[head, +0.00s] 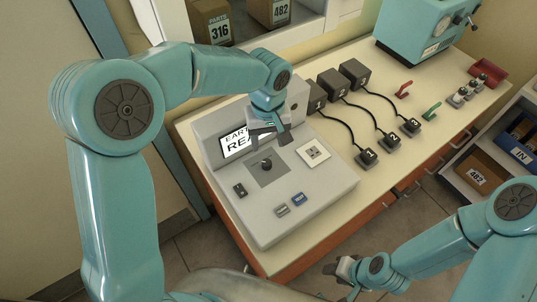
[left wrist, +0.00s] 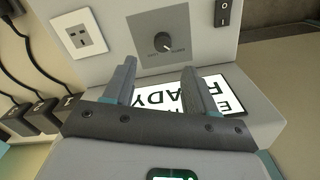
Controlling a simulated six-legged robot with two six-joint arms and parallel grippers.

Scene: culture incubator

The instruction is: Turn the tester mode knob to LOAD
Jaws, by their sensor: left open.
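The tester (head: 300,215) is a grey console on the bench, with a lit screen (head: 234,143) partly hidden by my left gripper. Its black mode knob (head: 266,165) sits on a darker square plate. My left gripper (head: 268,138) is open and empty above the console, between screen and knob. In the left wrist view its fingers (left wrist: 158,75) point toward the knob, apart from it. My right gripper (head: 345,270) is low at the front, clear of the bench.
A socket (head: 314,153), a rocker switch (head: 240,190) and two buttons (head: 298,199) share the panel. Black boxes (head: 352,74) with cables to numbered plugs (head: 367,157) stand to the right. A teal machine (head: 420,35) is at the back. The floor in front is clear.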

